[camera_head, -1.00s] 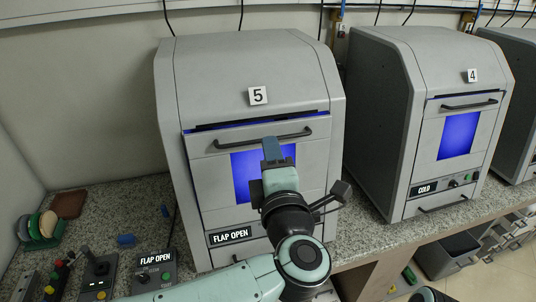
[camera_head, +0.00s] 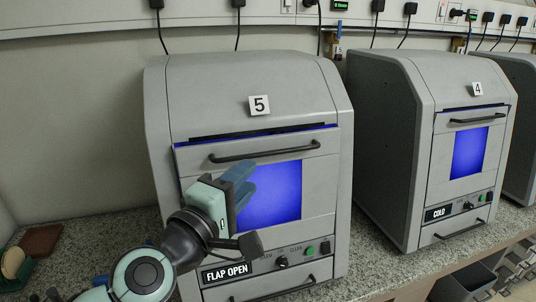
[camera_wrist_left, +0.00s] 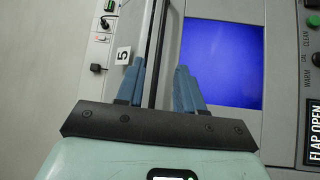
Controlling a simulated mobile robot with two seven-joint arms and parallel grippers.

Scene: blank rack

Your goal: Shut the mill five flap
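Mill five (camera_head: 250,85) is a grey cabinet with a "5" plate. Its front flap (camera_head: 318,170) has a dark bar handle (camera_head: 262,145) and a blue-lit window (camera_head: 272,195). A dark, blue-edged gap shows along the flap's top, and the mill's display (camera_head: 227,272) reads "FLAP OPEN". My left gripper (camera_head: 247,182) is in front of the flap, below the handle's left part, and hides part of the window's left side. In the left wrist view its two blue fingers (camera_wrist_left: 159,88) stand apart with nothing visibly held. Contact with the flap cannot be told. My right gripper is out of view.
Mill four (camera_head: 385,110) stands close on the right, its display reading "COLD". Mill five's button panel (camera_head: 296,256) is below the window. The speckled counter (camera_head: 85,232) runs along the front, with a brown block (camera_head: 40,240) at left. A grey wall is behind.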

